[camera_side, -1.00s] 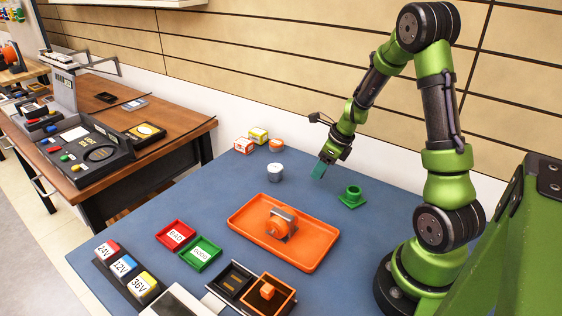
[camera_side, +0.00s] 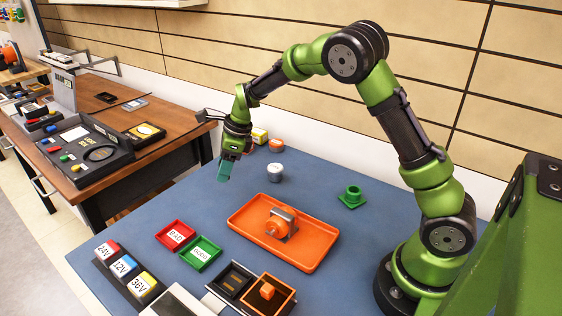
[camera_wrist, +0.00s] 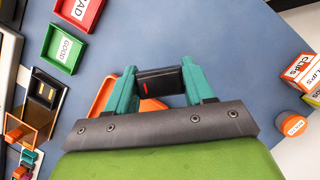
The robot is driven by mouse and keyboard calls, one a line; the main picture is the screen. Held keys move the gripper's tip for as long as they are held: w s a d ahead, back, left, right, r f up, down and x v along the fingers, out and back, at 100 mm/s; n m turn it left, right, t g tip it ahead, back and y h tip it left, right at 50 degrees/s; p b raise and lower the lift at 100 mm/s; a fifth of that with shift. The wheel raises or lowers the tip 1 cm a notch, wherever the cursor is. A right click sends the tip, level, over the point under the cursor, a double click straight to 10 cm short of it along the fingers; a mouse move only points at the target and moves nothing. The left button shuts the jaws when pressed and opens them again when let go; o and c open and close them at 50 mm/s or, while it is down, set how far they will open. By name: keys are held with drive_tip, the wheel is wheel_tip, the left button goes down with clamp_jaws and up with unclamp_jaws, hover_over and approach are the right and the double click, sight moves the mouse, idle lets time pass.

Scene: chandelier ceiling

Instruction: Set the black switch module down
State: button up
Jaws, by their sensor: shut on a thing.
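My gripper (camera_side: 225,172) is over the far left part of the blue table, its teal fingers pointing down. In the wrist view my gripper (camera_wrist: 160,78) is shut on the black switch module (camera_wrist: 162,86), a dark block with a small red mark held between the two fingertips. In the side view the module is too small or hidden to make out. The module appears held above the table, with bare blue surface beyond it in the wrist view.
Small boxes (camera_side: 259,135), an orange cylinder (camera_side: 276,143) and a white-topped grey cylinder (camera_side: 275,174) stand to the right of my gripper. Nearer are a red tray (camera_side: 176,223), a green tray (camera_side: 200,244) and an orange tray (camera_side: 320,262) holding an orange-and-grey part. A green part (camera_side: 352,190) lies farther right.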

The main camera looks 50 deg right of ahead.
drive_tip(key=r, duration=0.1)
hover_over(203, 206)
drive_tip(key=s+d, duration=0.1)
wheel_tip(203, 206, down, 9)
drive_tip(key=shift+d+f, duration=0.1)
drive_tip(key=shift+f, duration=0.1)
drive_tip(key=o, duration=1)
